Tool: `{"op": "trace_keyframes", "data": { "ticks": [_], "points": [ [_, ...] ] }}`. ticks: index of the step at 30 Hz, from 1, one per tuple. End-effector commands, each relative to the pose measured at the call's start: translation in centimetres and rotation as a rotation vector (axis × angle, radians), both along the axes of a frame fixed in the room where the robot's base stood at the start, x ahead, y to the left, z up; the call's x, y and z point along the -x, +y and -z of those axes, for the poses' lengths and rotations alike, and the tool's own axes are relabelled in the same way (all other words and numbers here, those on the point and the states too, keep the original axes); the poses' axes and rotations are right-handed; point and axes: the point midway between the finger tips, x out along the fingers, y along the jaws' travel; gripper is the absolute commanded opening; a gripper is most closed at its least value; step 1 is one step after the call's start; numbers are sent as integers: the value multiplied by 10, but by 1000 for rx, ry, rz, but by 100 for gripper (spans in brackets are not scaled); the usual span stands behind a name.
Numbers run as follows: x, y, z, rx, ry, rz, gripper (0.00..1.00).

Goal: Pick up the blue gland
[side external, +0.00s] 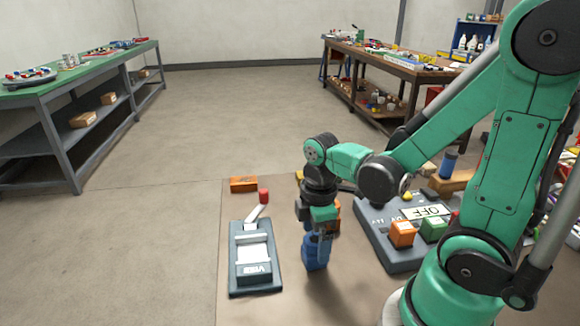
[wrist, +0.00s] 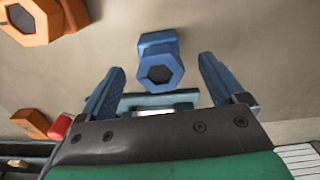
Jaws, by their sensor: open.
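The blue gland (wrist: 158,62) shows in the wrist view as a hexagonal part with a dark opening. It appears between the tips of my gripper's two blue fingers (wrist: 162,66), with gaps at both sides. My gripper is open and holds nothing. In the side view, my gripper (side external: 318,226) points down over the mat, and a blue part (side external: 315,255) shows directly beneath it. There, the similar blues make it hard to tell where the fingers end and the gland begins.
Orange hexagonal parts (wrist: 38,18) lie at the left of the wrist view. In the side view, a vise (side external: 257,275) with a red-tipped handle (side external: 263,196) stands left of my gripper. An orange block (side external: 243,184) lies behind it. A console marked OFF (side external: 405,258) stands to the right.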

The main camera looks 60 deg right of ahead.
Motion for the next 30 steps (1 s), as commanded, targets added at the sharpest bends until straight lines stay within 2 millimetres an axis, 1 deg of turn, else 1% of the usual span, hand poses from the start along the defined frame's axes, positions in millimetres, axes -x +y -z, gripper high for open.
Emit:
{"op": "trace_keyframes", "data": {
  "ticks": [3, 9, 14, 21, 22, 23, 24, 26, 27, 29, 30],
  "points": [
    [-1, 0, 11, 1, -1, 0, 89],
    [-1, 0, 24, 0, -1, 1, 89],
    [0, 0, 28, 0, -1, 1, 89],
    [0, 0, 28, 0, -1, 1, 89],
    [0, 0, 28, 0, -1, 1, 87],
    [0, 0, 28, 0, -1, 1, 78],
    [0, 0, 28, 0, -1, 1, 67],
    [0, 0, 28, 0, -1, 1, 50],
    [0, 0, 28, 0, -1, 1, 38],
    [0, 0, 28, 0, -1, 1, 21],
    [0, 0, 28, 0, -1, 1, 10]
  ]
}}
